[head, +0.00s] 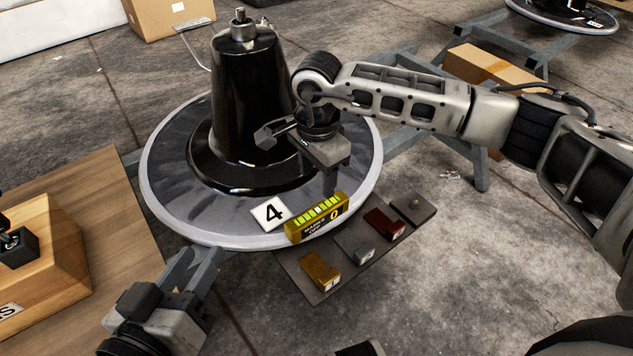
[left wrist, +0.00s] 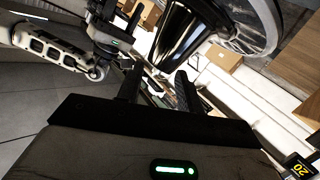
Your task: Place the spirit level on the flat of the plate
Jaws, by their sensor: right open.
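The yellow spirit level (head: 318,219), with a green top, sits at the near rim of the round grey plate (head: 164,190). It is right of the white "4" label. I cannot tell whether it rests fully on the plate or overhangs the rim. My right gripper (head: 328,188) is just above and behind the level. It is open, and the contact point is hard to see. My left gripper (head: 178,292) is low at the front left, apart from the level. Its two fingers stand apart and empty in the left wrist view (left wrist: 158,82).
A black conical column (head: 246,95) rises from the plate's middle. A dark tray (head: 318,288) with several small coloured blocks lies in front, below the rim. A wooden board with a wooden block (head: 45,255) is at left. Metal legs extend beneath the plate.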

